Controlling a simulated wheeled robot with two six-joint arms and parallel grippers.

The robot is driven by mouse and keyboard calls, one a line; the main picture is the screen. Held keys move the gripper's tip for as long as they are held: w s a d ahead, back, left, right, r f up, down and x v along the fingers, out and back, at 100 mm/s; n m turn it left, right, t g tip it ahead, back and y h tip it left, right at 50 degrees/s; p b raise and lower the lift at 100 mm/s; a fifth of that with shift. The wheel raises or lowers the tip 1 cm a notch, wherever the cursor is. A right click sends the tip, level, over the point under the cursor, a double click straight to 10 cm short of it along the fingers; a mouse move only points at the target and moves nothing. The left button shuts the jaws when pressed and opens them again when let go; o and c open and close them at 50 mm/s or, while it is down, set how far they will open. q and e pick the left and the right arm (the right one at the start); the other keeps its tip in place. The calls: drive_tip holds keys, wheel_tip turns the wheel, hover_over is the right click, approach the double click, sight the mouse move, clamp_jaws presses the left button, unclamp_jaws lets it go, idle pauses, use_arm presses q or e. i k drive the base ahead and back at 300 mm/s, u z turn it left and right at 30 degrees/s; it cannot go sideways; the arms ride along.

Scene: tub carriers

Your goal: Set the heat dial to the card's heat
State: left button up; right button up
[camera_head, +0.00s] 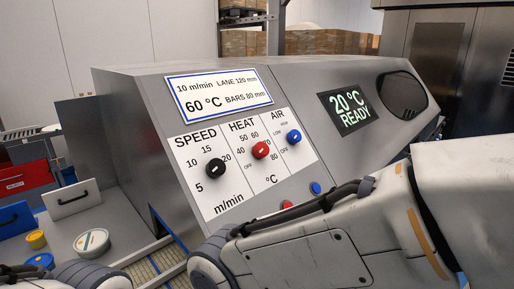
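The card (219,94) on the machine's sloped panel reads 10 m/min, LANE 120 mm, 60 °C, BARS 80 mm. The red heat dial (261,150) sits under HEAT, between the black speed dial and the blue air dial. Its scale shows OFF, 40, 50, 60 and 80. It has a small white mark, but I cannot tell which number it points to. The green display (348,110) reads 20 °C READY. My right arm crosses the lower right foreground and part of my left arm shows at the bottom left. Neither gripper is in view.
The black speed dial (215,168) and blue air dial (294,137) flank the heat dial closely. A blue button (316,188) and a red button (287,205) sit lower on the panel, close to my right arm. Round tubs (92,242) stand at the left.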

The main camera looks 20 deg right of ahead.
sight(260, 150)
drive_tip(key=k, duration=0.5)
drive_tip(key=z, duration=1.1)
drive_tip(key=i, duration=0.65)
drive_tip(key=u, duration=0.75)
